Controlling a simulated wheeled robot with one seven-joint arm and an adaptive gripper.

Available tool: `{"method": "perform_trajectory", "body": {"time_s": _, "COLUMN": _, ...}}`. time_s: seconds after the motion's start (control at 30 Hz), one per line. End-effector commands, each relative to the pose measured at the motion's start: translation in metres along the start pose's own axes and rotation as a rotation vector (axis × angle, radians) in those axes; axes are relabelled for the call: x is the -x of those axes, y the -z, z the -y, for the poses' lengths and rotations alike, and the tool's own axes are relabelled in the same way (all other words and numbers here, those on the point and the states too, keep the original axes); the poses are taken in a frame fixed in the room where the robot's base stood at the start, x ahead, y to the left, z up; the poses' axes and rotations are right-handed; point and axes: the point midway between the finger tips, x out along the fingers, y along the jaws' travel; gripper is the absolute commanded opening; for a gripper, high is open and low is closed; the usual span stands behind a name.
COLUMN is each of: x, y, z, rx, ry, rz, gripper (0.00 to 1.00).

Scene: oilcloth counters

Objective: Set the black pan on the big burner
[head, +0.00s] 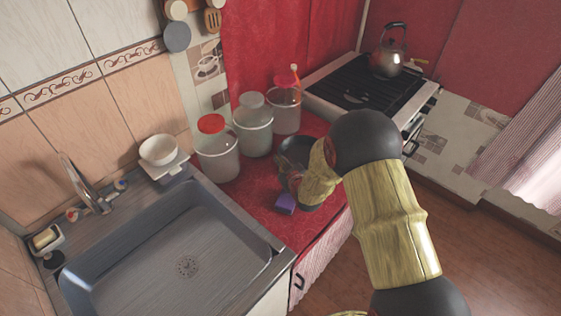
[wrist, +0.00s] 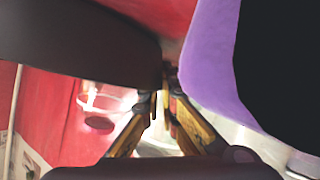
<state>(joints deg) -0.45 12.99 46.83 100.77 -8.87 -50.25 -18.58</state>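The black pan (head: 293,150) is on the red counter between the jars and my arm in the head view, partly hidden by my gripper (head: 303,181). In the wrist view my gripper's yellow fingers (wrist: 166,94) come almost together at the edge of a large dark shape (wrist: 80,45), which looks like the pan. The grip point itself is small and dim. The stove (head: 362,97) with its dark grate is at the back right; I cannot tell its big burner apart from here.
A purple sponge (head: 285,203) lies close to my gripper and looms large in the wrist view (wrist: 215,60). Jars (head: 218,155) line the wall side. A kettle (head: 387,60) stands at the stove's back right. The sink (head: 185,262) is at front left.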

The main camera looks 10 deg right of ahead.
Motion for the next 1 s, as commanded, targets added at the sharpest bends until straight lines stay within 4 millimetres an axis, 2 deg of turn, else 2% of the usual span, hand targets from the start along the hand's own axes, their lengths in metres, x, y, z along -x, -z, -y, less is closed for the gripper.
{"method": "perform_trajectory", "body": {"time_s": 0.07, "x": -0.001, "y": 0.001, "z": -0.001, "rx": 0.002, "ry": -0.002, "rz": -0.006, "gripper": 0.0}}
{"method": "perform_trajectory", "body": {"time_s": 0.47, "x": -0.001, "y": -0.002, "z": 0.001, "rx": 0.0, "ry": 0.0, "rz": 0.001, "gripper": 0.23}}
{"method": "perform_trajectory", "body": {"time_s": 0.83, "x": 0.001, "y": 0.001, "z": -0.001, "rx": 0.0, "ry": 0.0, "rz": 0.001, "gripper": 0.23}}
{"method": "perform_trajectory", "body": {"time_s": 1.0, "x": 0.026, "y": 0.002, "z": -0.001, "rx": -0.001, "ry": 0.0, "rz": 0.002, "gripper": 0.23}}
